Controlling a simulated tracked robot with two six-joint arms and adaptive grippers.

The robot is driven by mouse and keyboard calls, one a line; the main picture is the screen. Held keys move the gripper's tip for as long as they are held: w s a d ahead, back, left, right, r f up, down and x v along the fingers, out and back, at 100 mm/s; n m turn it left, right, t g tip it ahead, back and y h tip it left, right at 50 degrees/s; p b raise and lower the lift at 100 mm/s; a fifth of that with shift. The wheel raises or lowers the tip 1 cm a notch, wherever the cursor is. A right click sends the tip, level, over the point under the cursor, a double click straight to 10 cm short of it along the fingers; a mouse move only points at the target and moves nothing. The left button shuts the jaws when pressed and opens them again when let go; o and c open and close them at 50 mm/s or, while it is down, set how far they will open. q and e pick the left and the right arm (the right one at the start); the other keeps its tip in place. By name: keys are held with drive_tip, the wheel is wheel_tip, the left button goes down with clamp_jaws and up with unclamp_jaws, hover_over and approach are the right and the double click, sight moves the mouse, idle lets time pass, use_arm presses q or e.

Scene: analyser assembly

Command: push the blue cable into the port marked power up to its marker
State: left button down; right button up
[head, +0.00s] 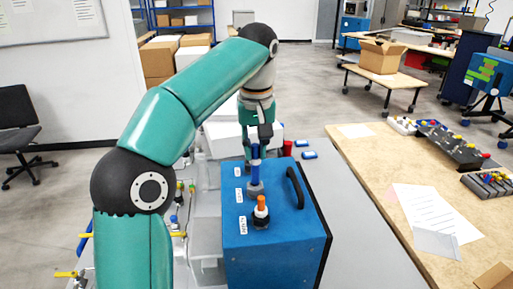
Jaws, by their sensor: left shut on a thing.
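My left gripper (259,140) points down over the blue analyser box (280,255) and is shut on the blue cable (255,172). The cable stands upright over the grey collar of the middle port (256,188), and its lower end meets the collar. How deep it sits and where its marker is cannot be told. An orange plug (261,205) stands in the nearest port. White labels (239,195) lie beside the ports, but their words are too small to read. My right gripper is not in view.
A black handle (294,187) rises on the box's right side, close to the cable. A red cylinder (287,148) and small blue items (308,155) lie behind the box. The grey table (355,225) is clear to the right. A wooden bench (375,175) holds papers and connector blocks.

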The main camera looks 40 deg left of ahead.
sight(255, 163)
use_arm(q)
drive_tip(key=shift+f+b, duration=2.15)
drive_tip(key=shift+f, duration=0.7)
drive_tip(key=c, duration=1)
unclamp_jaws()
drive_tip(key=shift+r, duration=0.1)
wheel_tip(255, 163, up, 5)
drive_tip(key=p, duration=0.5)
drive_tip(key=shift+p, duration=0.35)
drive_tip(key=shift+r+p, duration=0.55)
drive_tip(key=shift+r, duration=0.45)
